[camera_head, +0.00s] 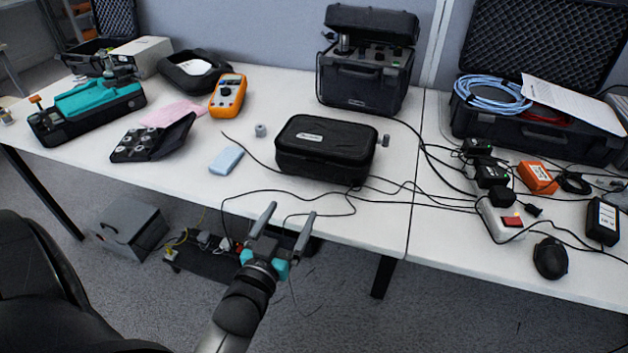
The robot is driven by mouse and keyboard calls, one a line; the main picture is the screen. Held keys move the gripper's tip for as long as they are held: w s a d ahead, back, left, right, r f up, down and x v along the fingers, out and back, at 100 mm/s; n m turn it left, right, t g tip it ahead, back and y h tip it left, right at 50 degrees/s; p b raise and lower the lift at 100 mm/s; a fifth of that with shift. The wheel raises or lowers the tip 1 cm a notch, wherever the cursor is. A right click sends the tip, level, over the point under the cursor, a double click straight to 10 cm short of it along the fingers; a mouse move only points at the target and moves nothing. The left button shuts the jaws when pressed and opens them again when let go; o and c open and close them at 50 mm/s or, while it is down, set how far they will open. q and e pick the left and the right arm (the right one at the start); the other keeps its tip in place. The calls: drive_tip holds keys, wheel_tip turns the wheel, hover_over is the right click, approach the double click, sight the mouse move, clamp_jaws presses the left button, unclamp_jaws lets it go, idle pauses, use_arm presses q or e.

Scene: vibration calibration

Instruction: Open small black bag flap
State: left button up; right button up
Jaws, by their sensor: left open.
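The small black bag (322,157) sits on the white table near its front edge, at the middle of the view. It is a dark box-like case with a pale label on its top, and its flap looks closed. My left gripper (291,214) is in front of the table edge, below and a little left of the bag. Its two fingers are spread, with nothing between them. It is apart from the bag. My right gripper is not in view.
Black cables run across the white table (385,225) around the bag. A blue pad (226,160), a small grey cylinder (260,130) and an orange multimeter (228,95) lie to its left. A large black case (364,85) stands behind. A power strip (498,218) lies right.

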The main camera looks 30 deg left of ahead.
use_arm(q)
drive_tip(key=b, duration=0.4)
approach(318, 158)
drive_tip(key=x, duration=0.5)
drive_tip(key=shift+a+f, duration=0.2)
drive_tip(key=shift+f, duration=0.15)
drive_tip(key=shift+x, duration=1.05)
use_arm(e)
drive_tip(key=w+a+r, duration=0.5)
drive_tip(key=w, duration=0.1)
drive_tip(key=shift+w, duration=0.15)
use_arm(q)
drive_tip(key=shift+c, duration=0.2)
clamp_jaws()
